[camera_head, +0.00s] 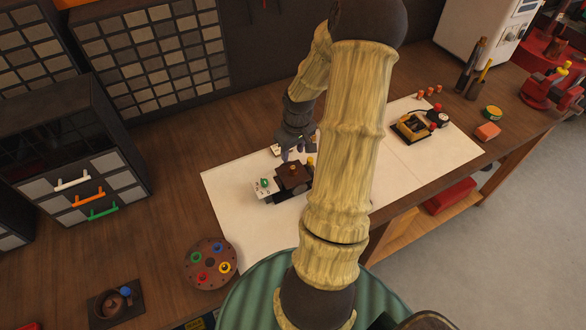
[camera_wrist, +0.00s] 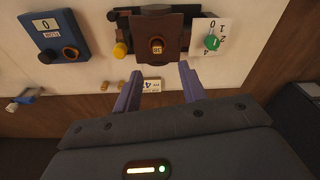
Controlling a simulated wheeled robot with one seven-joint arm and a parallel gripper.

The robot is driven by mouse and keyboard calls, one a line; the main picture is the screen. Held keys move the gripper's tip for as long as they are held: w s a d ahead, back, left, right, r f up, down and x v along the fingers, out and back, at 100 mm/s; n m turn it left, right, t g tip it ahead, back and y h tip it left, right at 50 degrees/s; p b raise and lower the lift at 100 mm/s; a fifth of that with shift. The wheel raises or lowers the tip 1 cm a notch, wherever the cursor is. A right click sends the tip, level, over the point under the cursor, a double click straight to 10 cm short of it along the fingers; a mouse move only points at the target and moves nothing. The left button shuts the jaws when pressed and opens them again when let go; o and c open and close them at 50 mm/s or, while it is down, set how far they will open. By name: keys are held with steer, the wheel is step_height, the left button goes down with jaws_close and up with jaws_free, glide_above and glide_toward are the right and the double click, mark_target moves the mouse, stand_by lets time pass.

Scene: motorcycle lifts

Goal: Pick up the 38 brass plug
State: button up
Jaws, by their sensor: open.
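The 38 brass plug (camera_wrist: 157,46) sits in a dark brown block (camera_wrist: 173,23) in the wrist view, its number facing the camera. In the head view the brown block (camera_head: 293,178) stands on the white mat (camera_head: 232,223), with the plug small on its top. My gripper (camera_wrist: 158,76) is open and empty. Its two purple fingers point toward the block, one to each side of the plug in the picture, apart from it. In the head view my gripper (camera_head: 297,152) is just behind the block, partly blurred by small size.
A numbered card with a green knob (camera_wrist: 211,42) and a yellow knob (camera_wrist: 120,50) flank the block. A blue device (camera_wrist: 54,34) with a brass-coloured ring is at left. A round peg tray (camera_head: 210,264) and drawer cabinet (camera_head: 85,160) stand left. The right mat has free room.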

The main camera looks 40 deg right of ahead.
mark_target(293, 167)
steer(key=shift+w+f, duration=0.2)
steer(key=shift+f, duration=0.75)
steer(key=shift+s+f, duration=0.1)
steer(key=shift+f+p, duration=0.4)
steer(key=shift+f, duration=0.15)
step_height(293, 167, down, 4)
steer(key=shift+d+f+p, duration=0.1)
steer(key=shift+p, duration=0.4)
jaws_close()
